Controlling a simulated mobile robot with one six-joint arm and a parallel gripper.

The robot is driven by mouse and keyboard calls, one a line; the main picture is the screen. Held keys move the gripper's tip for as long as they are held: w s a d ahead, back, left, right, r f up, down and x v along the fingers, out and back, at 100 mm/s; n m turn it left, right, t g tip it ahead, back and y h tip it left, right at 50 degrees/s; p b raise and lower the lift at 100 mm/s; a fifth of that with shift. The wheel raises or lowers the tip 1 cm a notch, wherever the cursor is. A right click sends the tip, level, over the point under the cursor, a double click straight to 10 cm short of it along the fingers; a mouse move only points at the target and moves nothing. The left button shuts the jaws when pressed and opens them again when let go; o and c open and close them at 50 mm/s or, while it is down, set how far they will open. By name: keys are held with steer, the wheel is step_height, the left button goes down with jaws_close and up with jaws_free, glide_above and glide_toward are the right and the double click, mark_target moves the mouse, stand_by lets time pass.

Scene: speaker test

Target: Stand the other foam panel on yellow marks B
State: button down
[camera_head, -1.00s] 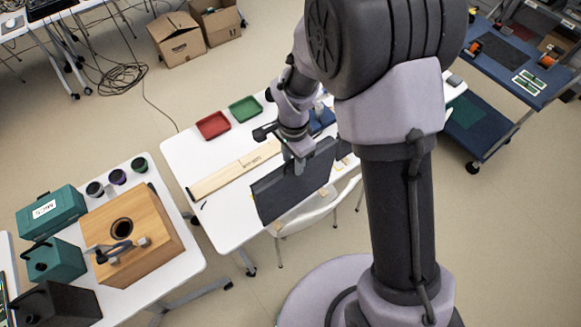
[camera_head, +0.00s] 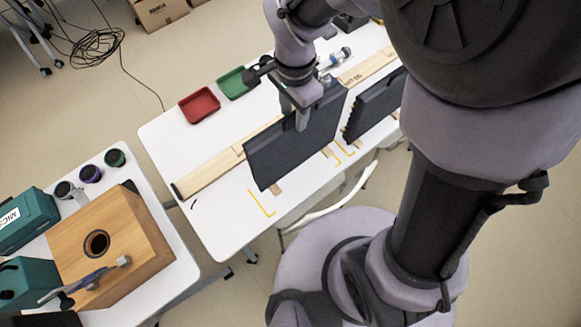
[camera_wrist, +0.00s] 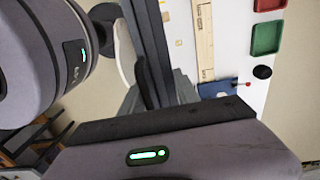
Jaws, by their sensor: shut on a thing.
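My gripper (camera_head: 302,120) is shut on the top edge of a dark grey foam panel (camera_head: 290,148), which it holds upright. Small wooden pieces (camera_head: 276,188) show at the panel's lower edge. I cannot tell whether the panel touches the table. A yellow corner mark (camera_head: 262,205) lies on the white table just in front of its left lower corner. More yellow marks (camera_head: 344,155) lie near its right end. A second dark panel (camera_head: 372,108) stands to the right, partly hidden by my arm. No letters on the marks are readable. In the wrist view, dark panel strips (camera_wrist: 151,45) run beside my gripper.
A long wooden strip (camera_head: 208,173) lies behind the panels. A red tray (camera_head: 199,105) and a green tray (camera_head: 233,83) are at the table's back edge. A white chair (camera_head: 335,202) is at the front edge. A wooden box (camera_head: 110,240) stands on the left table.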

mark_target(294, 137)
steer(key=f+b, duration=0.1)
steer(key=f, duration=0.5)
steer(key=f+b, duration=0.1)
steer(key=f, duration=0.2)
steer(key=shift+s+d+f+b, duration=0.1)
steer(key=shift+s+f+b, duration=0.2)
steer(key=shift+f+b, duration=0.05)
steer(key=c, duration=0.9)
jaws_free()
step_height(294, 137, up, 12)
steer(key=p, duration=0.3)
steer(key=shift+f+p, duration=0.15)
steer(key=shift+p, duration=0.25)
steer(key=r, duration=0.2)
steer(key=d+r, duration=0.1)
steer(key=shift+s+r+n+t, duration=0.25)
steer(key=shift+r+n+t, duration=0.05)
steer(key=shift+n, duration=0.1)
steer(key=s+d+r+n+t, duration=0.1)
steer(key=s+d+r+n, duration=0.1)
steer(key=s+r, duration=0.1)
steer(key=s+d+r+n+t+y, duration=0.1)
steer(key=s+r+n+t, duration=0.1)
steer(key=s+r, duration=0.2)
steer(key=s+d+r+n+t+y, duration=0.1)
steer(key=s+d+r+n+t, duration=0.1)
steer(key=s+r, duration=0.1)
steer(key=shift+s+d+r, duration=0.2)
steer(key=shift+s+d, duration=0.15)
